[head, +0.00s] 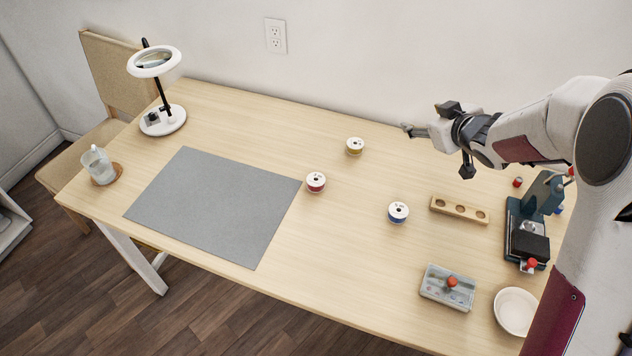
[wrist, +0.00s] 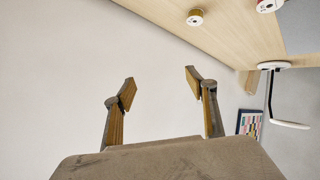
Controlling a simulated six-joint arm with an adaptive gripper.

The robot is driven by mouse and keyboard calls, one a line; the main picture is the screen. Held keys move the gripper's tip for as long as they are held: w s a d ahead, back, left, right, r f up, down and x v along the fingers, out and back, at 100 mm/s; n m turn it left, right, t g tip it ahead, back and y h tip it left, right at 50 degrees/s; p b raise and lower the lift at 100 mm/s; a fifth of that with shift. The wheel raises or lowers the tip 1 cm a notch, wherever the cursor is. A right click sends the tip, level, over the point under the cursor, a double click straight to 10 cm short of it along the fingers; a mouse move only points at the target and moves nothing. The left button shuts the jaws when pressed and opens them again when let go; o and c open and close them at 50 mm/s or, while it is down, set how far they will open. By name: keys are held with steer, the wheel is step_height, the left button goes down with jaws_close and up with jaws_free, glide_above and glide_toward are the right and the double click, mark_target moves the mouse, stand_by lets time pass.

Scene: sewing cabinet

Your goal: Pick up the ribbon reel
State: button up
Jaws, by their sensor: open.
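Three ribbon reels with white tops stand apart on the wooden table (head: 330,250). A yellow one (head: 355,147) is near the back edge, a red one (head: 316,183) is at the grey mat's right edge, and a blue one (head: 398,213) is farther right and nearer the front. My gripper (head: 408,130) is raised near the table's back edge, to the right of the yellow reel in the head view. In the wrist view my gripper (wrist: 159,76) is open and empty, facing the wall. The yellow reel (wrist: 195,18) and part of the red reel (wrist: 267,5) show at the top there.
A grey mat (head: 215,205), a magnifier lamp (head: 160,118) and a glass (head: 97,165) are on the left. A wooden holder (head: 459,209), a grey tray (head: 447,287), a white bowl (head: 516,311) and a dark press (head: 527,235) stand right. Table between reels is clear.

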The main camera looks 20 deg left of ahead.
steer(key=s+a+f+n+g+y, duration=0.2)
steer(key=a+f+n+g+y, duration=0.15)
steer(key=a+f, duration=0.7)
steer(key=n+g+y, duration=0.2)
steer(key=g+y, duration=0.1)
steer(key=g, duration=0.1)
glide_toward(314, 179)
steer(key=shift+w+d+r+m+t, duration=0.15)
steer(key=shift+r+m+t, duration=0.1)
steer(key=shift+r, duration=0.25)
steer(key=shift+s+f, duration=0.25)
steer(key=shift+s, duration=0.1)
steer(key=shift+a, duration=0.25)
steer(key=shift+x, duration=1.25)
steer(key=shift+f+x, duration=0.25)
steer(key=shift+x, duration=2.35)
steer(key=shift+d, duration=0.1)
steer(key=shift+c, duration=0.3)
steer(key=c, duration=1)
